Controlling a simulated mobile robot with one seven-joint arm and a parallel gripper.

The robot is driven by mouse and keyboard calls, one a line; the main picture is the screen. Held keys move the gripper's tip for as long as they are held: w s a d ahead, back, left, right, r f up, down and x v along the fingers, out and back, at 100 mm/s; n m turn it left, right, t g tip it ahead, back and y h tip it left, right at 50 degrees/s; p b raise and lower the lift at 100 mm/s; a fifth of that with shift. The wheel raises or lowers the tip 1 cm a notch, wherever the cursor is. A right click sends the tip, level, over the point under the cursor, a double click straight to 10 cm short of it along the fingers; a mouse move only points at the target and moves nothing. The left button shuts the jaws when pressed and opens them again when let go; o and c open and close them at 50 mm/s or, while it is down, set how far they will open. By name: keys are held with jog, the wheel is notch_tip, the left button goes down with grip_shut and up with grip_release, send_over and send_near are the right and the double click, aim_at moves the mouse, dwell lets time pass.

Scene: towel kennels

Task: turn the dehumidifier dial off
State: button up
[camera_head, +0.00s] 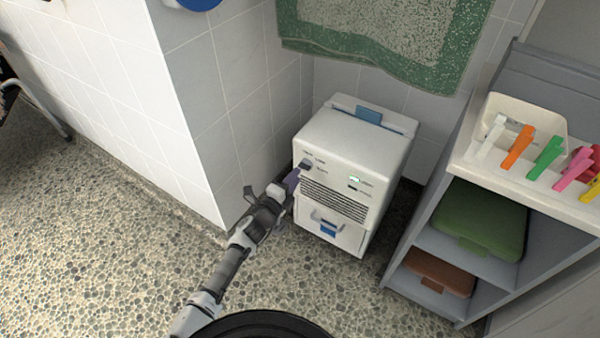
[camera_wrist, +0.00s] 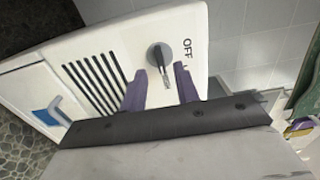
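The dehumidifier (camera_head: 350,135) is a white box on the floor by the tiled corner; its front fills much of the wrist view (camera_wrist: 115,42). The dial is a dark grey knob (camera_wrist: 155,55) with a pale lever-like end pointing down the wrist picture, toward my gripper. The printed OFF label (camera_wrist: 187,47) is to the right of the knob, and the lever does not point at it. My gripper (camera_wrist: 160,72) is open, its purple fingers either side of the lever with gaps showing. In the head view my gripper (camera_head: 295,178) is at the panel's left edge, partly covering the dial area.
A grey shelf unit (camera_head: 425,215) with coloured clips on top and folded green and brown items inside stands to the right. A green-bordered towel (camera_head: 440,75) hangs above the dehumidifier. A tiled wall corner (camera_head: 215,190) is close left of my arm. Pebbled floor is clear in front.

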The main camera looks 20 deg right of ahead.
aim_at(305, 166)
jog(key=shift+x, duration=1.85)
jog(key=shift+c, duration=0.3)
grip_shut()
